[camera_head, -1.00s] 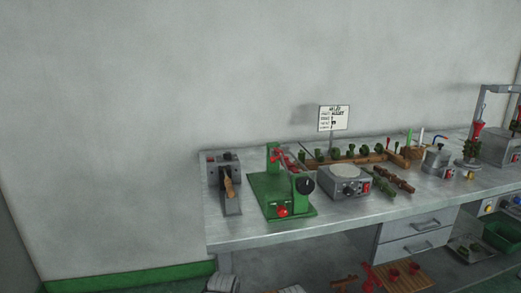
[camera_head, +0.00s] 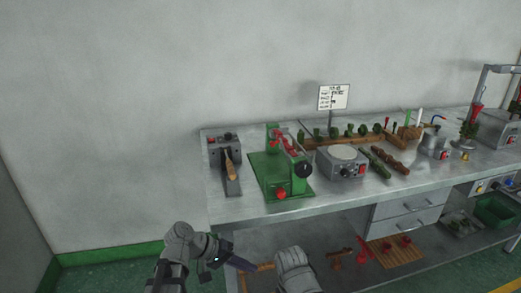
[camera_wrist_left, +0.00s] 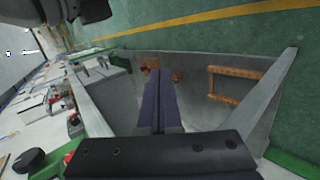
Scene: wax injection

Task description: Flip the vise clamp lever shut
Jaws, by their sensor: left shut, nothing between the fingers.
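The green vise (camera_head: 265,178) stands on the left part of the workbench. Red parts, one of them lever-like (camera_head: 288,145), show at its top, with a black knob on its right side and a red knob at its front. The view is too small to tell which part is the clamp lever or how it is set. My left gripper (camera_head: 245,265) is low in front of the bench, below and left of the vise and apart from it. Its dark fingers are together and empty in the left wrist view (camera_wrist_left: 159,78). My right gripper is out of view.
A grey device with a wooden handle (camera_head: 230,168) stands left of the vise, and a round-topped hotplate (camera_head: 342,162) right of it. The bench front edge (camera_head: 330,203) lies between my left gripper and the vise. A lower shelf holds a wooden tray (camera_head: 380,256).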

